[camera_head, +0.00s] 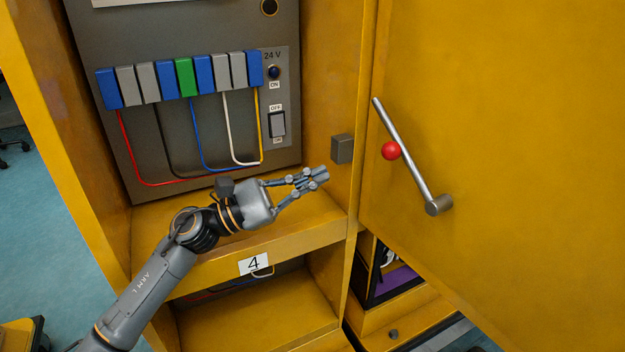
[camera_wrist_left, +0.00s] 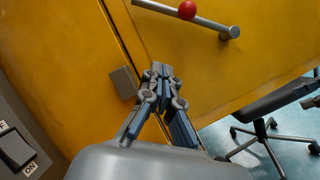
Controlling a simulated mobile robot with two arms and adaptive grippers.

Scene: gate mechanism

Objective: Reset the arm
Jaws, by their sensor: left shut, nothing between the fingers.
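My left gripper (camera_head: 318,176) is shut and empty in front of the open yellow cabinet, near the lower shelf edge. It also shows in the left wrist view (camera_wrist_left: 162,70), with its fingertips together. My right gripper is not in view. The open cabinet door (camera_head: 520,120) stands to the right of the gripper. On it is a metal handle rod (camera_head: 405,150) with a red ball (camera_head: 391,151) beside it. The rod and red ball (camera_wrist_left: 187,10) also show at the top of the left wrist view. The gripper is apart from the handle.
A grey block (camera_head: 342,149) sticks out of the cabinet's right wall, close to the gripper. An office chair (camera_wrist_left: 270,125) stands beyond the door.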

